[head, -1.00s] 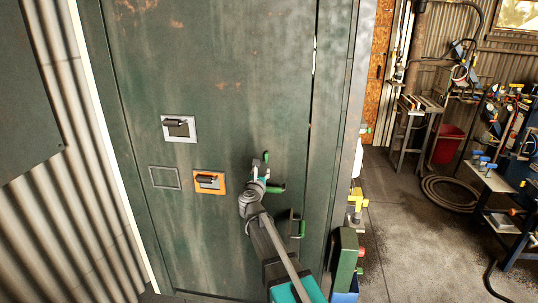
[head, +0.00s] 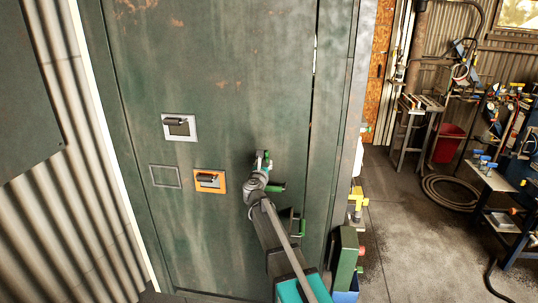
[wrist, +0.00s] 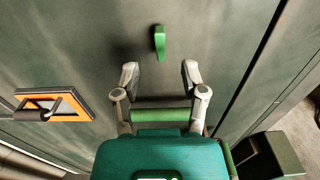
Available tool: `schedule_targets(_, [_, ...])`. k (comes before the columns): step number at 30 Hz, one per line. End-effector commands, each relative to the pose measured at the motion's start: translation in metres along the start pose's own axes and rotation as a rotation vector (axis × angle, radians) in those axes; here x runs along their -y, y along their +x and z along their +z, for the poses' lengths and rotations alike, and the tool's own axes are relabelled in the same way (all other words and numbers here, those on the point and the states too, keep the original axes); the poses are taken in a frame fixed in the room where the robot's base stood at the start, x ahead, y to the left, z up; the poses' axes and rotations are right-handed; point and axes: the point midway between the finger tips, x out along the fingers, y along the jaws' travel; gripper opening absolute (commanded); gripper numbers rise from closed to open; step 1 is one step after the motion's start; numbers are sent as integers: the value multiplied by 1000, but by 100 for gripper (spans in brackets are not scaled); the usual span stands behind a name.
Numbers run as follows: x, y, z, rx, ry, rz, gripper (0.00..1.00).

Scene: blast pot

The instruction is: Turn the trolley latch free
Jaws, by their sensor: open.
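A small upright green lever (head: 267,156) sits on the dark green panel; the wrist view shows it (wrist: 159,42) just beyond my fingertips. I cannot tell for certain that it is the trolley latch. My gripper (head: 260,160) is close to the panel at this lever. In the wrist view my gripper (wrist: 160,73) is open, its two fingers apart with nothing between their tips, and the lever lies ahead of the gap, untouched as far as I see. A horizontal green bar (head: 276,187) shows just below my gripper in the head view.
An orange-framed black latch (head: 209,181) and a grey-framed one (head: 179,127) are on the panel to the left. A dark green box (head: 346,256) stands at the panel's right edge. Open floor (head: 395,225) lies farther right.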

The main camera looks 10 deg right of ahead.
Motion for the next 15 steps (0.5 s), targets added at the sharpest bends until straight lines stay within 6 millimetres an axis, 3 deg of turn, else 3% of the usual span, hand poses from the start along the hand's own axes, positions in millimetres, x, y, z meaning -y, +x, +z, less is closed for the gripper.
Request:
schedule_targets(6, [-1, 38, 0, 0, 0, -1, 55])
schedule_targets(15, [0, 74, 0, 0, 0, -1, 55])
